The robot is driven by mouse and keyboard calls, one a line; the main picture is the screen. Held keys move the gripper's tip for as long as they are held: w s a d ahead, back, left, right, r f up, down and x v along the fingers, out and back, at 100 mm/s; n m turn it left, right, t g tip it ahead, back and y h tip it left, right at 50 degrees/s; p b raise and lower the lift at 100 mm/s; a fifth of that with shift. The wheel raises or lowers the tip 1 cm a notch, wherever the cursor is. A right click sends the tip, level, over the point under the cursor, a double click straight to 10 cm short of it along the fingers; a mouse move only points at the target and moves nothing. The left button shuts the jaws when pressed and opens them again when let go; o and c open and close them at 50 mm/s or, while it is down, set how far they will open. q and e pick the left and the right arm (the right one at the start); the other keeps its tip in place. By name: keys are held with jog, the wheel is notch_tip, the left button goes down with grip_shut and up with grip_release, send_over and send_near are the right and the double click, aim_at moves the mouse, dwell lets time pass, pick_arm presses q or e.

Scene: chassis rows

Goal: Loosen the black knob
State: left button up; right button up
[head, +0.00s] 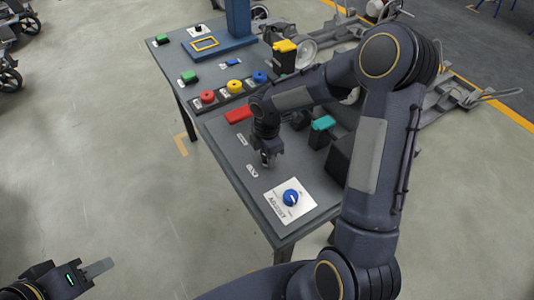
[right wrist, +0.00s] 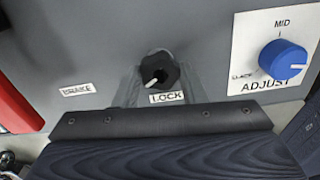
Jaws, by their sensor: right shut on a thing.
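The black knob (right wrist: 160,70) sits on the grey panel above a label reading LOCK (right wrist: 167,97); a white pointer mark shows on it in the right wrist view. My right gripper (head: 268,162) reaches down to the panel top at the knob and is shut on it. In the head view the gripper hides the knob; the LOCK label (head: 252,171) shows beside it. My left gripper (head: 100,268) is low at the left, away from the table, with nothing seen in it; its finger gap cannot be made out.
A blue dial (right wrist: 283,60) on a white ADJUST plate (head: 276,212) is close to the knob. A red handle (head: 238,115) lies near the BRAKE label (right wrist: 77,89). A teal-topped lever (head: 322,124) and a row of coloured knobs (head: 234,87) stand farther off.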

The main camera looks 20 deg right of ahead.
jog(key=shift+s+f, duration=0.2)
jog(key=shift+f, duration=0.05)
jog(key=o, duration=1)
jog(key=shift+w, duration=0.15)
jog(key=shift+r, duration=0.15)
jog(key=shift+r, duration=3.9)
